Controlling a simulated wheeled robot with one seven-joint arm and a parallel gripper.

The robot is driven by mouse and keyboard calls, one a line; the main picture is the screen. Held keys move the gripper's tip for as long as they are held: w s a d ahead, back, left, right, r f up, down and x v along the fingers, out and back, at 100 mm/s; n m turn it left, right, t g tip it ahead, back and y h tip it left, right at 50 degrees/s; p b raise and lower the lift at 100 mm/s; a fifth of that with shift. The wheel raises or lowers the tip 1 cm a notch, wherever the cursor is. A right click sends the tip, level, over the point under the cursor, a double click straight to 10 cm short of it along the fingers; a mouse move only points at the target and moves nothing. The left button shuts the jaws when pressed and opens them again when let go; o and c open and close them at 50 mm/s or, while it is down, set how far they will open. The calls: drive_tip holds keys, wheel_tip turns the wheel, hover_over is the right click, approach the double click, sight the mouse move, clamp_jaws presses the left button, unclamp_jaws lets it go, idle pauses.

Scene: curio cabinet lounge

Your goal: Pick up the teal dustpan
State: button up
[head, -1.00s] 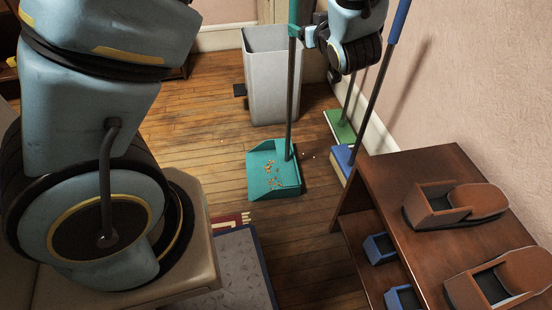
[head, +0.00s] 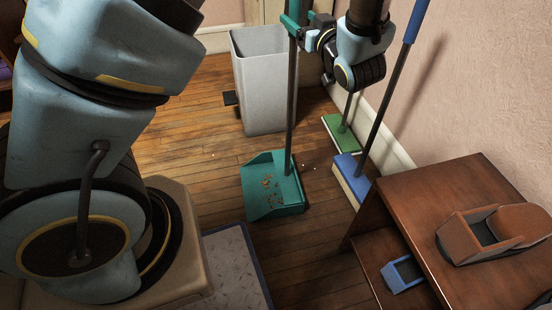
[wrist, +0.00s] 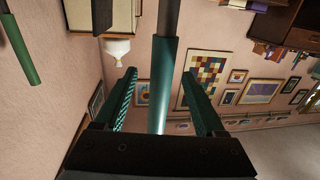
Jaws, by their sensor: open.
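The teal dustpan (head: 272,190) rests on the wooden floor in the head view, with small brown crumbs in its pan. Its long dark pole (head: 291,110) stands upright from the back of the pan. My gripper (head: 293,27) is at the top of the pole, near the upper edge of the head view. In the wrist view the dustpan's teal grip (wrist: 161,90) runs between the two open fingers of my gripper (wrist: 160,76). A gap shows on each side of the grip. The very top of the handle is out of the head view.
A grey bin (head: 265,85) stands behind the dustpan. A green broom (head: 341,134) and a blue broom (head: 352,178) stand by the right wall. A brown wooden table (head: 430,190) with a brown holder (head: 490,232) fills the lower right. A few crumbs lie beside the pan.

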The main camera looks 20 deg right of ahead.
drive_tip(key=w, duration=0.6)
drive_tip(key=shift+a+b, duration=0.15)
drive_tip(key=shift+b, duration=0.3)
drive_tip(key=shift+c, duration=0.4)
clamp_jaws()
idle(0.6)
